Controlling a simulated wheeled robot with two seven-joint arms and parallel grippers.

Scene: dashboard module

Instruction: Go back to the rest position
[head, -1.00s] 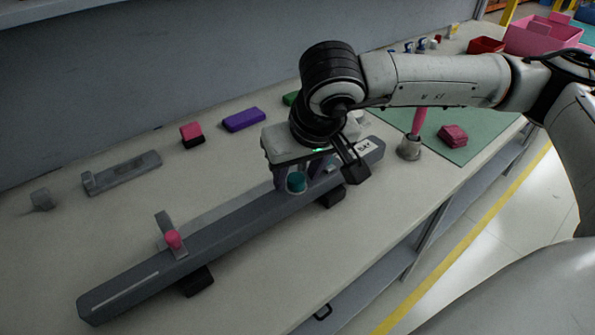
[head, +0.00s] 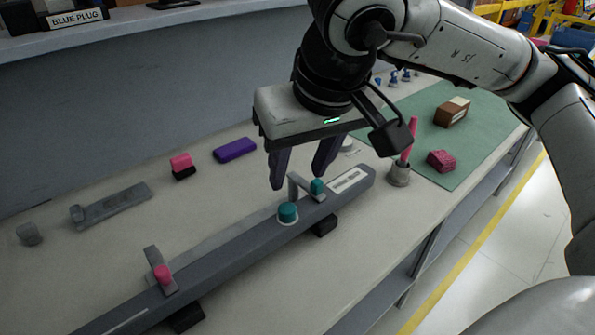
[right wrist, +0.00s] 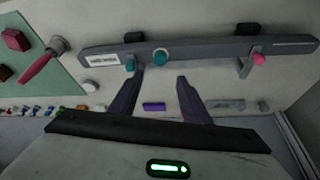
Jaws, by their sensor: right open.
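My right gripper (head: 305,178) is open and empty, raised above the dashboard module. Its two dark fingers also show in the right wrist view (right wrist: 160,82), spread apart. The dashboard module (head: 225,240) is a long grey bar lying on the bench. It carries a teal knob (head: 287,212), a smaller teal plug (head: 317,186) at a grey bracket, a white label (head: 348,180) and a pink plug (head: 162,274) at another bracket. In the right wrist view the module (right wrist: 205,48) runs beyond the fingertips. My left gripper is not in view.
A purple block (head: 234,150), a pink and black block (head: 183,166) and a grey plate (head: 112,205) lie behind the module. On the green mat (head: 460,125) are a brown box (head: 452,112) and a pink block (head: 441,160). A grey cup (head: 398,175) holds a pink tool.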

